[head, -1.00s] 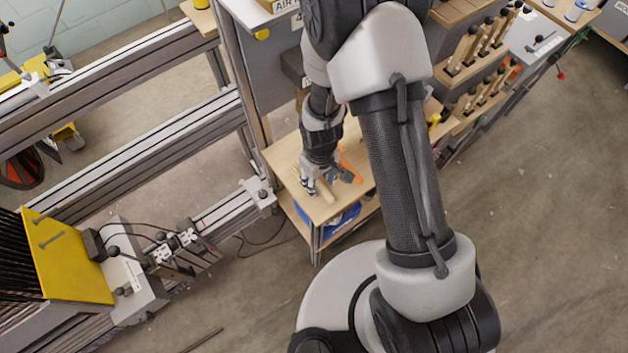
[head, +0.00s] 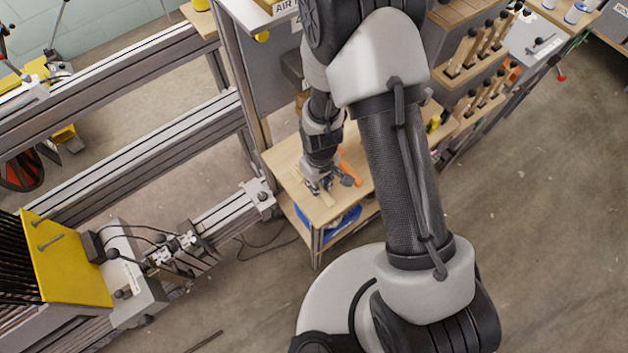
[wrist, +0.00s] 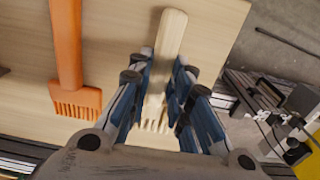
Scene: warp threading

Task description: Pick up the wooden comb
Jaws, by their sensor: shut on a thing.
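The wooden comb (wrist: 170,40) is pale, with a rounded handle and teeth at the near end. In the wrist view it lies between the two fingers of my gripper (wrist: 165,95), its handle pointing away from me. The gripper is shut on the comb near its toothed end. In the head view my gripper (head: 325,184) is low over the wooden table top (head: 285,160), with the comb (head: 326,200) small and partly hidden beneath it. I cannot tell whether the comb touches the table.
An orange brush-like tool (wrist: 68,60) lies left of the comb in the wrist view; in the head view it is orange too (head: 350,172). A blue bin (head: 340,220) sits under the table top. A tool rack (head: 470,60) stands at the right.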

